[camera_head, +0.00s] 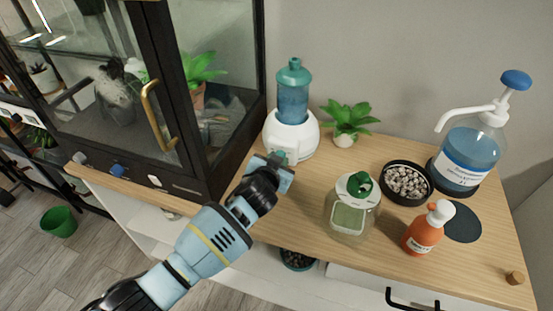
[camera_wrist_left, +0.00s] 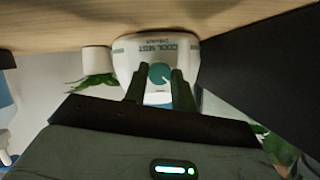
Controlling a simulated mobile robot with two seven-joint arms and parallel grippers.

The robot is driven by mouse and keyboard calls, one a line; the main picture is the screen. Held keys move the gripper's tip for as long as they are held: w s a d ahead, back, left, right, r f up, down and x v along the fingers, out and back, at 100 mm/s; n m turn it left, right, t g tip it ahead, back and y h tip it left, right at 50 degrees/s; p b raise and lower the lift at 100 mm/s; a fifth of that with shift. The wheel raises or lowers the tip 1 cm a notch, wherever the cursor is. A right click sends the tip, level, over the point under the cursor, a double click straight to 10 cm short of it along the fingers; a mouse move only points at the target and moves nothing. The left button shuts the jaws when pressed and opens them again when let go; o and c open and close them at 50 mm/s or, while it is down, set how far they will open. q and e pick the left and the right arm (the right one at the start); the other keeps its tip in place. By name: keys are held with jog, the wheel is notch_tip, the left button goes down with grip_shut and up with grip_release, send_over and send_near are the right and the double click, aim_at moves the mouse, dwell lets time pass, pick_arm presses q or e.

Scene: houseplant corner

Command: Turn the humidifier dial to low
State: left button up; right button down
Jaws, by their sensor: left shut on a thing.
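The humidifier (camera_head: 304,138) has a white base and a blue, teal-capped tank, and stands on the wooden cabinet top beside the glass case. Its teal dial (camera_wrist_left: 160,75) is on the front of the base, under "COOL MIST" lettering in the upside-down left wrist view. My left gripper (camera_head: 279,158) reaches the front of the base. In the left wrist view my left gripper (camera_wrist_left: 160,80) has one dark finger on each side of the dial and is shut on it. The dial's setting marks are too small to read. My right gripper is in neither view.
The glass case (camera_head: 190,100) with a brass handle stands close at left. A potted plant (camera_head: 346,122) is right of the humidifier. A green-lidded jar (camera_head: 352,205), orange bottle (camera_head: 424,230), pebble bowl (camera_head: 407,183) and large pump bottle (camera_head: 470,150) stand further right.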

pick_arm(q)
jog(key=shift+s+d+f+m+t+y, duration=0.15)
jog(key=shift+m+y, duration=0.15)
jog(key=shift+m, duration=0.2)
jog(key=shift+w+f+m+t+y, duration=0.15)
jog(key=shift+m+y, duration=0.15)
jog(key=shift+m, duration=0.2)
jog(key=m+b, duration=0.1)
jog(key=m+t+y, duration=0.1)
jog(key=shift+s+d+m+b, duration=0.1)
jog(key=shift+s+m+b, duration=0.05)
jog(key=shift+m+b, duration=0.2)
jog(key=shift+m+y+b, duration=0.3)
jog(key=shift+m+y, duration=0.05)
jog(key=shift+y, duration=0.15)
jog(key=shift+t, duration=0.3)
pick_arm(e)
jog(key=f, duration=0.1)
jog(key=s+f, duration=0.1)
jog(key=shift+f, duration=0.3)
pick_arm(q)
jog(key=shift+m, duration=0.4)
jog(key=shift+r, duration=0.1)
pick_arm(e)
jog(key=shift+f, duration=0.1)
pick_arm(q)
jog(key=o, duration=1)
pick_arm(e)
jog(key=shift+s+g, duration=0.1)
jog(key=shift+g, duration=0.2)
